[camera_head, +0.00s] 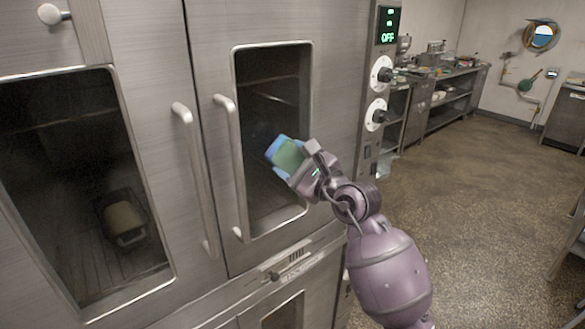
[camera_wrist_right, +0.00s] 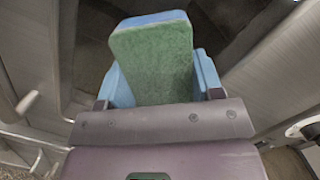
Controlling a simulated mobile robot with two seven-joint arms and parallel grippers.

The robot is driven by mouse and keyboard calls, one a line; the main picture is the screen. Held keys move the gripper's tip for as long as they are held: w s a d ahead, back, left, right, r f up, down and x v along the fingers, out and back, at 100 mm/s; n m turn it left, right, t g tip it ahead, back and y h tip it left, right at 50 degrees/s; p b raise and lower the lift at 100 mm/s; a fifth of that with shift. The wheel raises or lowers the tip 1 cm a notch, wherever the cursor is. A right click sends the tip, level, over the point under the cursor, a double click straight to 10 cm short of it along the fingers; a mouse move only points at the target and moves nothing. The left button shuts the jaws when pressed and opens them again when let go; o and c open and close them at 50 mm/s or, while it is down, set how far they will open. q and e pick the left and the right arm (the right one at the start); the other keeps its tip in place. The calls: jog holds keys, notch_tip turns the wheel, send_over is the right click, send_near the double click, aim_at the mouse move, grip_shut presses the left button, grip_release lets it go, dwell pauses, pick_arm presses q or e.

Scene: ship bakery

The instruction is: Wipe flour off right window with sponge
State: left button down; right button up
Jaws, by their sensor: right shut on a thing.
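My right gripper (camera_head: 298,163) is shut on a sponge (camera_head: 287,155) with a green face and blue parts around it. It holds the sponge in front of the right oven window (camera_head: 270,185), near the middle of the glass's right side. I cannot tell whether the sponge touches the glass. The right wrist view shows the sponge (camera_wrist_right: 152,62) between the blue finger pads of the gripper (camera_wrist_right: 160,85), with the dark window behind it. No clear flour patch shows on the right window. My left gripper is not in view.
Two vertical handles, the left door's (camera_head: 197,180) and the right door's (camera_head: 233,165), stick out left of the right window. A control panel with knobs (camera_head: 381,75) is to the right. A loaf in a tin (camera_head: 124,220) shows behind the left window. Open floor lies right.

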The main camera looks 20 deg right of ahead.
aim_at(284, 203)
jog(key=shift+r, duration=0.7)
jog(key=shift+f, duration=0.15)
jog(key=shift+s+f+b, duration=0.1)
jog(key=shift+f+b, duration=1.1)
jog(key=shift+f, duration=0.45)
jog(key=shift+f+b, duration=0.85)
jog(key=shift+f, duration=0.45)
jog(key=shift+f+b, duration=1.2)
jog(key=shift+f, duration=1)
jog(key=shift+f, duration=0.1)
jog(key=shift+f+b, duration=0.95)
jog(key=shift+f, duration=0.6)
